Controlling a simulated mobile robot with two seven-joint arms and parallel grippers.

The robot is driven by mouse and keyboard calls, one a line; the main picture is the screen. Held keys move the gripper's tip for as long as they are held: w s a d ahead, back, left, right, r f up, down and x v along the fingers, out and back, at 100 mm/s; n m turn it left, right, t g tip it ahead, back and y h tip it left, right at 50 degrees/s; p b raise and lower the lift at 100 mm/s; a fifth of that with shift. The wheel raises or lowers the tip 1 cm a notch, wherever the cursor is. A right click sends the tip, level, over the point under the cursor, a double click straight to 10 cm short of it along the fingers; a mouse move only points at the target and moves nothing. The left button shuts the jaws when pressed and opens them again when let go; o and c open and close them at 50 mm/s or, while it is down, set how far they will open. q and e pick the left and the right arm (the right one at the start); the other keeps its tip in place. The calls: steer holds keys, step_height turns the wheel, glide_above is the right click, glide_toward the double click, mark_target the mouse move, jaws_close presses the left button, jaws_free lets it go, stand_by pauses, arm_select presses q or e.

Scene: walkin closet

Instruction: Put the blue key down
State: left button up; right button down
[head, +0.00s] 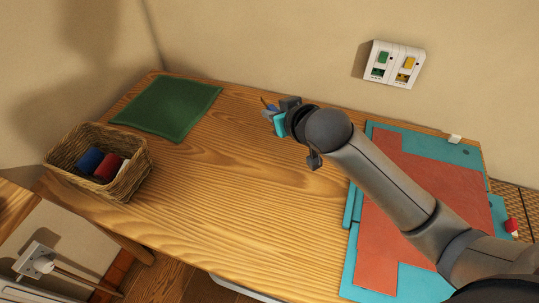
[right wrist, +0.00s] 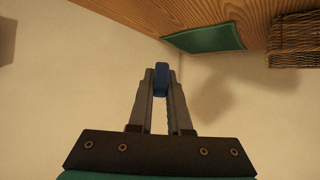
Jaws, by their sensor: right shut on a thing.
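The blue key (head: 271,107) is small and mostly covered by my fingers in the head view. It shows as a blue piece (right wrist: 161,78) between the fingertips in the right wrist view. My right gripper (head: 280,114) is shut on it and holds it over the back of the wooden table, to the right of the green mat. The fingers (right wrist: 161,90) point past the table edge toward the wall in the wrist view. How high the key is above the table I cannot tell. My left gripper is not in view.
A green mat (head: 168,106) lies bare at the table's back left. A wicker basket (head: 133,181) holds rolled blue, red and white things. A wall panel (head: 394,64) carries a green and a yellow piece. A teal and red board (head: 380,222) lies under my right arm. The middle of the table (head: 240,210) is clear.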

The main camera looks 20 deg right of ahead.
steer(key=shift+w, duration=0.15)
step_height(320, 180, down, 15)
steer(key=b, duration=0.4)
steer(key=shift+f+b, duration=0.2)
steer(key=shift+b, duration=0.15)
steer(key=shift+f+b, duration=0.75)
steer(key=shift+f, duration=1.35)
steer(key=shift+f, duration=0.2)
steer(key=c, duration=0.9)
jaws_free()
steer(key=shift+o, duration=0.2)
steer(key=shift+r, duration=0.1)
